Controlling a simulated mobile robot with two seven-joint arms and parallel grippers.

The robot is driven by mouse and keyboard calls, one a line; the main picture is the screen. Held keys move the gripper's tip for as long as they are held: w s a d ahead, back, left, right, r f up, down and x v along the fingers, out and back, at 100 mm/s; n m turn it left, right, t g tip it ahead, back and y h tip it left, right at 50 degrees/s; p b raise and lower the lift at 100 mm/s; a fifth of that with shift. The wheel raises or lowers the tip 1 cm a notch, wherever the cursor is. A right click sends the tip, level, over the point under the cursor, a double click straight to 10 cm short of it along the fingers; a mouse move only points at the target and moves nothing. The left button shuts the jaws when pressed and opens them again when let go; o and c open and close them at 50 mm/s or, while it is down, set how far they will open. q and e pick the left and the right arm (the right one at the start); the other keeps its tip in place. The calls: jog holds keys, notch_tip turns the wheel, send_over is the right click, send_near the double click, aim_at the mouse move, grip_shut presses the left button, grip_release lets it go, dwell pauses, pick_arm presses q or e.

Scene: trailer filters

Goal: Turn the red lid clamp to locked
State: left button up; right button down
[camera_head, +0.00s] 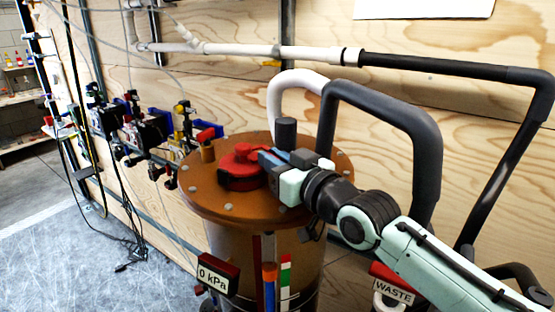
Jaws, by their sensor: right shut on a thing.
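The red lid clamp (240,172) sits on the brown round lid (203,197) of the filter vessel, left of the lid's middle. My right arm comes in from the lower right. My right gripper (268,160) lies across the lid with its fingertips at the right side of the red clamp and is shut on it. The fingers hide part of the clamp, and I cannot read whether it stands at locked. My left gripper is not in view.
A black upright post (285,132) and a thick grey hose (425,150) stand behind my right gripper. A "0 kPa" display (213,277) hangs on the vessel's front. A red WASTE box (393,290) is below my right arm. Valves and cables line the wooden wall at left; the floor (60,250) there is mostly clear.

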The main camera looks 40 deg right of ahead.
dwell(0.4)
jog(key=c, duration=1.5)
grip_release()
jog(key=s+b, duration=0.1)
jog(key=s, duration=1.2)
jog(key=shift+s+d, duration=0.2)
jog(key=shift+d, duration=0.1)
